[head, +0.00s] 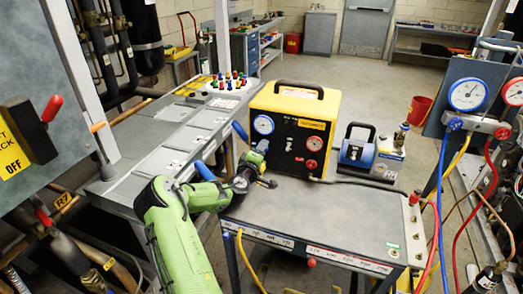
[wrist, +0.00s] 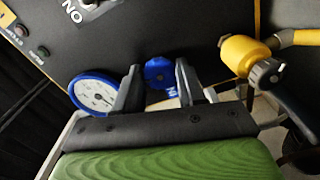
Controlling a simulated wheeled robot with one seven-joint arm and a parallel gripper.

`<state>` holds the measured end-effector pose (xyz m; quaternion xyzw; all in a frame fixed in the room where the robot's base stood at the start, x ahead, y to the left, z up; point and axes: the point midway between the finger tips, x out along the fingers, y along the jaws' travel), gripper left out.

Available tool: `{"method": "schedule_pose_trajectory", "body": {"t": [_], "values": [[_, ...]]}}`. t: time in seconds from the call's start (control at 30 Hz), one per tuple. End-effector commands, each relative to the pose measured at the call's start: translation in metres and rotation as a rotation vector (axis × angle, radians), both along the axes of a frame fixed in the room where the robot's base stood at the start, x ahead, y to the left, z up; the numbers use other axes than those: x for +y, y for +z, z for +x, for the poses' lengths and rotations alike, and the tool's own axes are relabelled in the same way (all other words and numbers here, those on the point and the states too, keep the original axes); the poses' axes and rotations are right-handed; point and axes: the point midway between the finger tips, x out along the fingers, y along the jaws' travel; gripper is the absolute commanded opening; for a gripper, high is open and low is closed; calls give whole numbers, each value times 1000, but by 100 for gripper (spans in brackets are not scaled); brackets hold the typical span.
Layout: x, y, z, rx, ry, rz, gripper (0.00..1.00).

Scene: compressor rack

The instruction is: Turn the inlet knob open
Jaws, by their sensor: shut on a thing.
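A yellow and black machine (head: 329,112) stands on the grey cart, with a blue-rimmed gauge (head: 263,124), a red-rimmed gauge (head: 315,143) and a red knob (head: 311,164) on its front panel. A blue knob (wrist: 159,72) shows in the wrist view beside the blue-rimmed gauge (wrist: 93,95); I take it for the inlet knob. My gripper (wrist: 156,75) has one finger on each side of this blue knob and is shut on it. In the head view my gripper (head: 257,156) is at the panel's lower left and largely hides the knob. How far the knob is turned cannot be told.
A yellow hose fitting with a black handle (wrist: 265,73) is close to the right of my gripper in the wrist view. A blue pump (head: 357,153) stands right of the machine. The cart top (head: 310,215) is mostly clear. Gauges with hoses (head: 467,94) hang at right.

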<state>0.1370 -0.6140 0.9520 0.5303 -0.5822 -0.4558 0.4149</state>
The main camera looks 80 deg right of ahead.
Motion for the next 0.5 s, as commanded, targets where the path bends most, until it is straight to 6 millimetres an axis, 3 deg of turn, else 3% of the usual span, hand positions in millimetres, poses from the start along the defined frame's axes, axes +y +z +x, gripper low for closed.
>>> {"method": "schedule_pose_trajectory", "body": {"t": [0.47,0.5], "values": [[0,-1,1,11,2,2,9],[0,-1,1,11,2,2,46]]}}
